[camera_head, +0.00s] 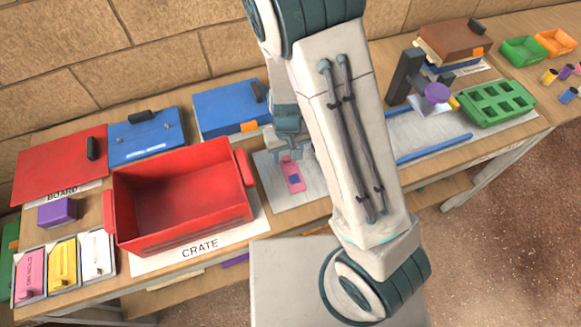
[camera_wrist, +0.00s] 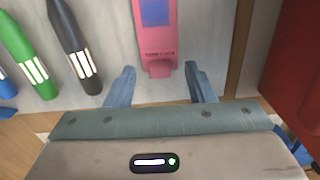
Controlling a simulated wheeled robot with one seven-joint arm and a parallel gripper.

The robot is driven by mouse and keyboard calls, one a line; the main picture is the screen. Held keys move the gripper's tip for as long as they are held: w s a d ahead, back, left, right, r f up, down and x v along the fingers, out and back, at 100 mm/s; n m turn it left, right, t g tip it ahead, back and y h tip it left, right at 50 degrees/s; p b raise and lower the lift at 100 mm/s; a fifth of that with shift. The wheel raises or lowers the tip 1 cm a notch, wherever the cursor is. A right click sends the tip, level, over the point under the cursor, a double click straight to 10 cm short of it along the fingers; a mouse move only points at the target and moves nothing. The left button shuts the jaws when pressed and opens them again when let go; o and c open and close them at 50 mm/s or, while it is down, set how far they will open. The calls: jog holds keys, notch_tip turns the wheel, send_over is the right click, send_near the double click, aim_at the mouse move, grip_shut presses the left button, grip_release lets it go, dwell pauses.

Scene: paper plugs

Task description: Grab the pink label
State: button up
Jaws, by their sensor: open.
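The pink label (camera_head: 293,178), a slim pink piece with a blue patch, lies on the pale mat right of the red crate. In the wrist view the pink label (camera_wrist: 156,35) runs down from the top edge, its near tab between my fingertips; its far end is cut off. My gripper (camera_wrist: 160,75) is open, one finger on each side of that tab, with a gap on both sides. In the head view my gripper (camera_head: 289,153) is at the label's far end, partly hidden by my arm. I cannot tell its exact height above the mat.
The red crate (camera_head: 180,200) stands close on the left; its wall (camera_wrist: 295,75) shows at right in the wrist view. A green marker (camera_wrist: 25,55) and a black marker (camera_wrist: 75,45) lie left of the label there. Another pink piece (camera_head: 30,277) stands at far left.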

jog(key=shift+f, duration=0.85)
jog(key=c, duration=1.1)
jog(key=shift+o, duration=0.2)
jog(key=shift+r, duration=0.15)
